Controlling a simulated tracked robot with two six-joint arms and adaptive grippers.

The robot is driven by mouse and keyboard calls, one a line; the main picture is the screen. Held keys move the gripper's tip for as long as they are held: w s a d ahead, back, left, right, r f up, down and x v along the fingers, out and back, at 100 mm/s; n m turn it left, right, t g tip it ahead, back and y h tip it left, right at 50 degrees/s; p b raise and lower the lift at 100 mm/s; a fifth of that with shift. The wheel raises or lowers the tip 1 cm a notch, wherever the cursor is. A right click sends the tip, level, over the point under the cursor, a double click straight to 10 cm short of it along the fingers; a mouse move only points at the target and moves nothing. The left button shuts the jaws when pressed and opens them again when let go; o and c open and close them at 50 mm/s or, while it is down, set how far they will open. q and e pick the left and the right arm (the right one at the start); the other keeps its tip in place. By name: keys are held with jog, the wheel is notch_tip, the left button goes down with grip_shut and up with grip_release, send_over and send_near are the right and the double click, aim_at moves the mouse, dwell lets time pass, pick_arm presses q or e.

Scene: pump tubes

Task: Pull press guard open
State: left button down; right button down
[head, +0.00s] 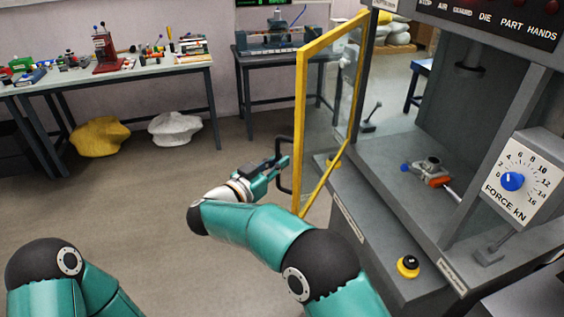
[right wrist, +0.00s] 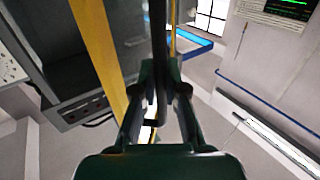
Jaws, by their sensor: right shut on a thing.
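The press guard (head: 301,110) is a clear panel in a yellow frame, standing swung out from the front of the grey press (head: 395,215). Its black handle (head: 279,180) sticks out on the left side of the frame. My right gripper (head: 282,163) is shut on this handle. In the right wrist view the dark handle bar (right wrist: 159,70) runs between the two fingers (right wrist: 160,90), with the yellow frame (right wrist: 100,50) to its left. Of my left arm only links show at the lower left of the head view; its gripper is out of view.
Inside the press lies a metal part with an orange piece (head: 432,180). A blue force dial (head: 512,181) and a yellow-based black button (head: 408,264) sit on the press. Benches (head: 150,68) stand at the back, with yellow and white sacks below. The floor left of the guard is clear.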

jog(key=c, duration=1.7)
grip_release()
jog(key=shift+w+d+r, duration=0.1)
jog(key=shift+d+r, duration=0.1)
jog(key=shift+d, duration=0.1)
jog(key=o, duration=0.5)
jog(key=shift+w+d+f, duration=0.15)
jog(key=shift+w+f, duration=0.05)
jog(key=shift+s+a, duration=0.1)
jog(key=shift+a, duration=0.1)
jog(key=shift+r, duration=0.2)
